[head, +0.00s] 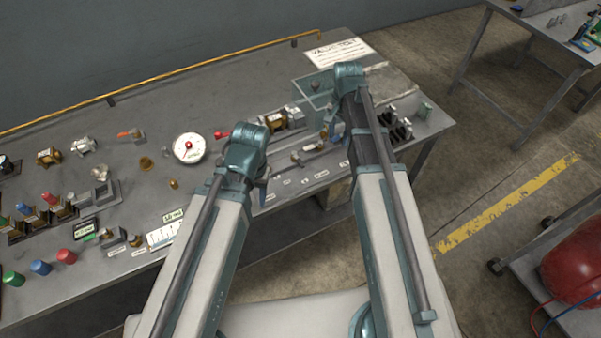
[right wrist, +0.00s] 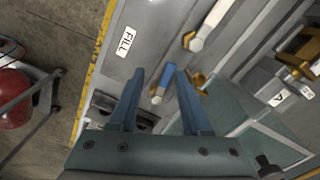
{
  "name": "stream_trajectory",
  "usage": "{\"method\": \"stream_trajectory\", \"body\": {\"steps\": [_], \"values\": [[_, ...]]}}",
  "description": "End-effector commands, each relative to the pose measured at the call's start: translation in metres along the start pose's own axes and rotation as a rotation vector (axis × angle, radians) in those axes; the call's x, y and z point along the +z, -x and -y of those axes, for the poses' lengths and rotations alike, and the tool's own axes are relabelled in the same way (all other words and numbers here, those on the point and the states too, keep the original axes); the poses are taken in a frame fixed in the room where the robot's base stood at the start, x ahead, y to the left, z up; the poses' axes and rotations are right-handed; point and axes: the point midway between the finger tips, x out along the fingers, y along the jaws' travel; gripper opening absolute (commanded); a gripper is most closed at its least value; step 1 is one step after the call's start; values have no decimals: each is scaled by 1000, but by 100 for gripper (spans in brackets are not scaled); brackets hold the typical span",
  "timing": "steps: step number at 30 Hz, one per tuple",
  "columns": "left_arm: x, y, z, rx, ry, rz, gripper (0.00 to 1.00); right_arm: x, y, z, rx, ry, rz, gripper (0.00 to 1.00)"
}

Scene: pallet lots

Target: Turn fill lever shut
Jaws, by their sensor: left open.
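In the head view my right arm hides most of this area. My left gripper (head: 262,188) is mostly hidden by its own wrist, over the bench's front part.
A second lever (right wrist: 208,28) with a pale end lies close by. The bench (head: 120,120) holds a gauge (head: 189,148), a red-handled valve (head: 222,134) and several fittings. A red tank (head: 575,265) stands on a cart at right.

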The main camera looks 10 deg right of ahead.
Motion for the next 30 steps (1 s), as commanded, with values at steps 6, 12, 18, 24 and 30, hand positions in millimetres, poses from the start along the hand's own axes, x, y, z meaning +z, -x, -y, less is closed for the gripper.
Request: {"method": "stream_trajectory", "body": {"steps": [6,12,18,24,30], "values": [[0,0,0,0,0,0,47,-1,0,-11,1,252,0,47],[0,0,0,0,0,0,47,-5,0,-20,1,483,0,47],[0,0,0,0,0,0,47,-10,0,-27,1,714,0,47],[2,41,4,0,0,0,47,-10,41,-26,1,716,0,47],[4,72,7,0,0,0,47,-10,72,-26,1,715,0,47]]}}
